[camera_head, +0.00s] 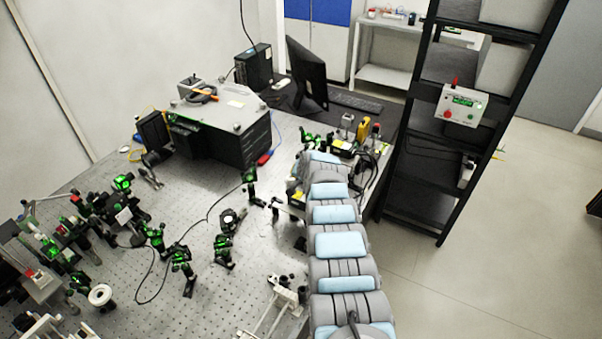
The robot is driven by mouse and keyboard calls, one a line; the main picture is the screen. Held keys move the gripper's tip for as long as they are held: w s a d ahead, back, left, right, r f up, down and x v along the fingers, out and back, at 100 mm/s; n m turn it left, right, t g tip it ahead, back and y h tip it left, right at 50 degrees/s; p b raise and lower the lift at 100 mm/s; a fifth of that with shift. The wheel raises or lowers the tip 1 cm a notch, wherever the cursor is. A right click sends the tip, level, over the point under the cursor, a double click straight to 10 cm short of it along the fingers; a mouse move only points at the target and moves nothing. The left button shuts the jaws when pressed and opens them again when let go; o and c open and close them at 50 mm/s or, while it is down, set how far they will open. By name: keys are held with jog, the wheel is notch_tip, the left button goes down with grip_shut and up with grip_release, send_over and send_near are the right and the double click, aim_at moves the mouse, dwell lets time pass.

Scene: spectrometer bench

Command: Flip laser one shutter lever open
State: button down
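I cannot make out the laser one shutter lever for certain. Several green-lit optical mounts (155,236) stand on the perforated optical bench (190,300). My arm reaches up from the bottom centre over the bench's right edge. My gripper cannot be made out; my arm links seem to hide it.
A large dark box with a pale top (217,128) stands at the back of the bench, near a monitor (306,72). A black shelf rack (420,190) stands right of my arm, with a control box (462,105) on it.

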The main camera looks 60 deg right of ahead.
jog(key=shift+a+f+p, duration=0.15)
jog(key=shift+a+p, duration=0.25)
jog(key=shift+p, duration=0.55)
jog(key=shift+s, duration=0.1)
jog(key=shift+s+a+r+p, duration=0.15)
jog(key=shift+r+p, duration=0.4)
jog(key=shift+p, duration=0.4)
jog(key=p, duration=0.2)
jog(key=shift+s+a+r+p, duration=0.35)
jog(key=shift+r+p, duration=0.05)
jog(key=v, duration=1.1)
jog(key=shift+s+a+p, duration=0.2)
jog(key=shift+p, duration=0.1)
jog(key=shift+r, duration=0.15)
